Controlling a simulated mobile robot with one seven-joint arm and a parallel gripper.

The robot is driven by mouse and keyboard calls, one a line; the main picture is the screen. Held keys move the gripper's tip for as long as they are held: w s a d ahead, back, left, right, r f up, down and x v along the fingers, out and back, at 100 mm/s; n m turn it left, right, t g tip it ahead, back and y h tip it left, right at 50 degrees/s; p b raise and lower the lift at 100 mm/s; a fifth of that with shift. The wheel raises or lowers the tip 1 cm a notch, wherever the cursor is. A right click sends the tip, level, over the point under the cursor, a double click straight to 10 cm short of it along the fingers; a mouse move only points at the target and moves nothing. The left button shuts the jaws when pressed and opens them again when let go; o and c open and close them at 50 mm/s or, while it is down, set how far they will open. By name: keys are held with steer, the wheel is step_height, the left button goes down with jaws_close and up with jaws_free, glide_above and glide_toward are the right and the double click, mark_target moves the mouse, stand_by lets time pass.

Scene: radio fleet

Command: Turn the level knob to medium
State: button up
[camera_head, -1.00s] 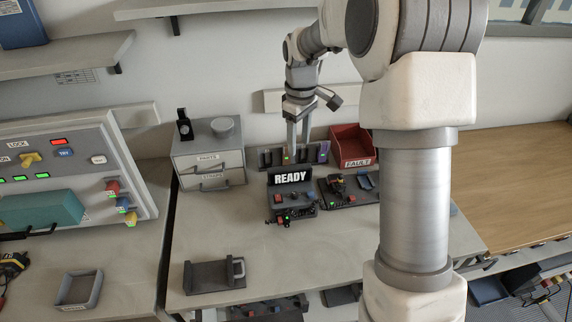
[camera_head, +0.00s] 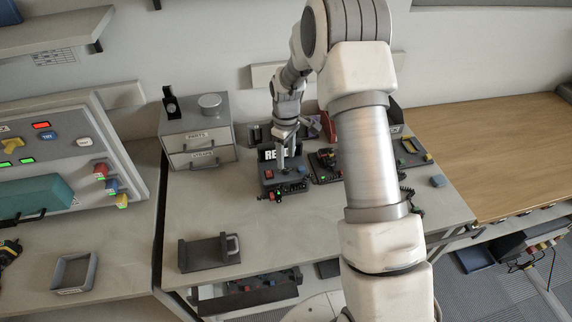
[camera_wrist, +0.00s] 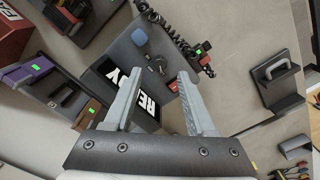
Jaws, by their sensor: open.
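The radio unit (camera_head: 272,186) with the tilted READY display (camera_head: 266,155) stands on the grey bench; it also fills the middle of the wrist view (camera_wrist: 125,50). My gripper (camera_head: 288,166) is over the unit, pointing down, in front of the display. In the wrist view my gripper (camera_wrist: 160,76) is open, with its fingers apart and nothing held. A small dark knob-like part (camera_wrist: 157,64) shows between and just beyond the fingertips. A blue control (camera_wrist: 140,38) is beside it. No level marking is readable, and I cannot tell the knob's setting. The fingers hide part of the display.
A coiled cord with a red-ended part (camera_wrist: 203,48) runs along the unit's edge. Another unit (camera_head: 325,167) stands close to the right. A grey drawer box (camera_head: 199,139) is behind left, and a dark cradle (camera_head: 209,252) is at the front left. The bench between is clear.

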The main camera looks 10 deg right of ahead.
mark_target(286, 169)
steer(key=shift+f, duration=2.2)
steer(key=shift+c, duration=0.3)
jaws_close()
